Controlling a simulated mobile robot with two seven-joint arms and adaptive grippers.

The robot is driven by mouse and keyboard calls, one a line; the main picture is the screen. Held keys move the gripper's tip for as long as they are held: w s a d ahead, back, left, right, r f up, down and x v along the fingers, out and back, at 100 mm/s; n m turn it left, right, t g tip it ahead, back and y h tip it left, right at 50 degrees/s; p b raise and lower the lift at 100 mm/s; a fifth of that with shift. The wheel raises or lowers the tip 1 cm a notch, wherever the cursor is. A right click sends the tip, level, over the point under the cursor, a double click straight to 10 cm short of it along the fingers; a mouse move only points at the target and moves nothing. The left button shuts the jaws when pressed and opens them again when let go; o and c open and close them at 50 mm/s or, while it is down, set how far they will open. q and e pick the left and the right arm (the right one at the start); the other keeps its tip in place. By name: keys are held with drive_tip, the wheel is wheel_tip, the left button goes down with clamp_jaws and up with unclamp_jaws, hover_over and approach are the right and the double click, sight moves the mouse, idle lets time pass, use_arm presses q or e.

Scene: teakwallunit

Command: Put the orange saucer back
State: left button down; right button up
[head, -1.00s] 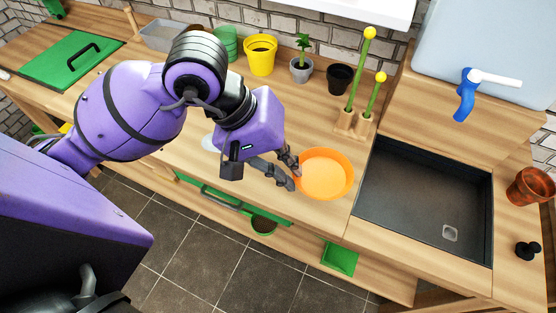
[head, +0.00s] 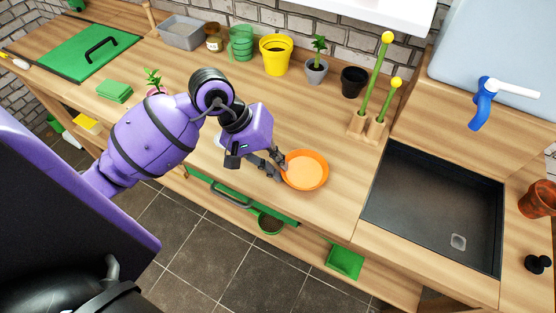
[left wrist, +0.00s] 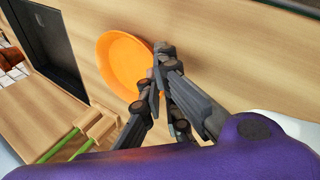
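The orange saucer (head: 305,170) is above or on the wooden worktop, left of the dark sink. I cannot tell whether its underside touches the wood. My left gripper (head: 279,163) is at its left rim, with the fingers closed on the rim. In the left wrist view the saucer (left wrist: 128,66) appears tilted, and the fingertips (left wrist: 158,78) meet at its edge, partly hiding it. My right gripper is not in view.
A white item (head: 218,139) is mostly hidden behind my left gripper. Pots, including a yellow one (head: 276,55), line the back. Green-stemmed posts (head: 371,75) stand right of them, near the sink (head: 435,205). Worktop between saucer and pots is clear.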

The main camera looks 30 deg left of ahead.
use_arm(q)
drive_tip(key=shift+f, duration=0.2)
drive_tip(key=c, duration=2.3)
unclamp_jaws()
drive_tip(key=shift+o, duration=0.2)
drive_tip(key=shift+r, duration=0.25)
drive_tip(key=v, duration=1.2)
drive_tip(key=shift+b, duration=0.35)
